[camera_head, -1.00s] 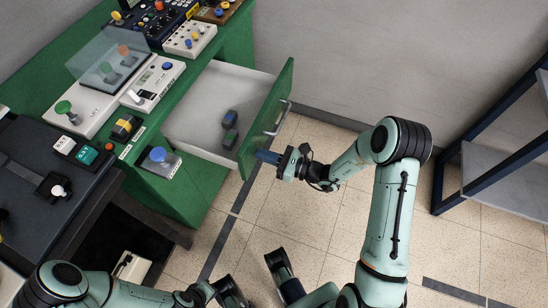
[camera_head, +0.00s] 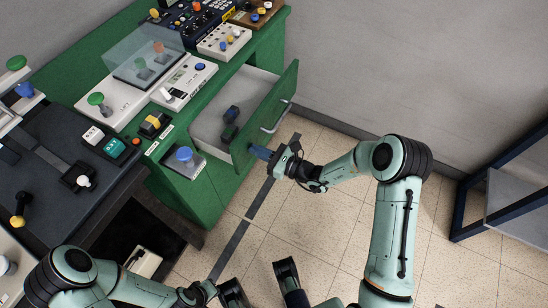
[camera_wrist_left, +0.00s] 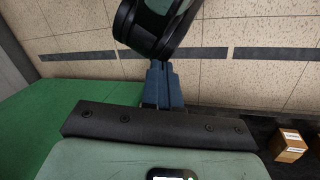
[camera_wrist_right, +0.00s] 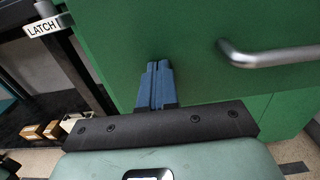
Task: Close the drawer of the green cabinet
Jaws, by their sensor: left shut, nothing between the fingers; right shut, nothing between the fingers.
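The green cabinet (camera_head: 205,205) stands at the centre left in the head view. Its drawer (camera_head: 212,107) is part-way open, with a pale inside and a green front (camera_head: 285,88) with a metal handle (camera_head: 277,117). My right gripper (camera_head: 259,152) is shut and empty. Its blue fingertips are at the lower near part of the drawer front, beside the handle. In the right wrist view the fingers (camera_wrist_right: 157,85) point at the green panel, left of the handle (camera_wrist_right: 270,57); contact looks likely. My left gripper's fingers (camera_wrist_left: 161,82) are shut and empty, over the floor beside green.
Two small dark blocks (camera_head: 231,114) lie in the drawer. Switch boxes and panels (camera_head: 185,79) stand on the cabinet top. A dark table (camera_head: 60,150) is at left. A blue-framed shelf (camera_head: 470,205) is at right. Tiled floor (camera_head: 320,225) is open between.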

